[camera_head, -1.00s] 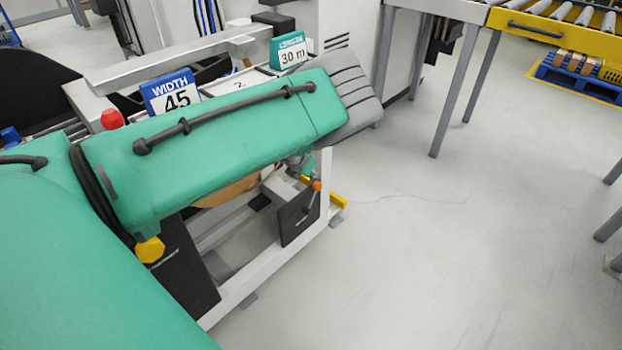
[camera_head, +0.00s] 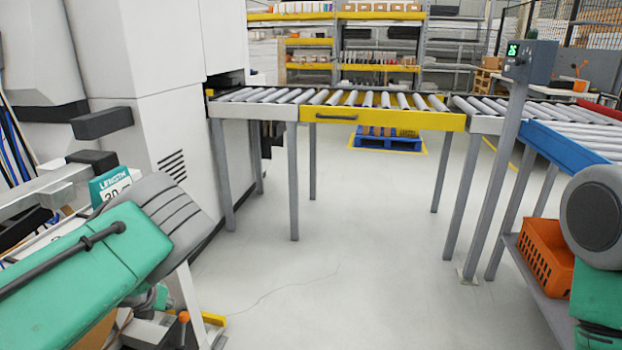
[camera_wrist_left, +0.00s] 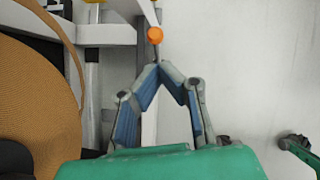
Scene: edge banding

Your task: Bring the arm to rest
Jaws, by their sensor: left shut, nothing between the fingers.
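My left arm (camera_head: 80,265), green with a grey wrist cover, reaches in from the left in the head view. My left gripper (camera_wrist_left: 160,66) is shut and empty in the left wrist view, its blue-padded fingertips meeting in a point. The tips appear just below an orange knob (camera_wrist_left: 155,35); whether they touch it I cannot tell. In the head view the gripper is mostly hidden under the wrist. Part of my right arm (camera_head: 594,215) shows at the right edge; its gripper is out of view.
A brown roll (camera_wrist_left: 40,105) is close on the left in the left wrist view. A white machine (camera_head: 165,100) stands beyond my left arm. A roller conveyor (camera_head: 370,112) crosses behind; an orange crate (camera_head: 535,255) sits at right. The middle floor is clear.

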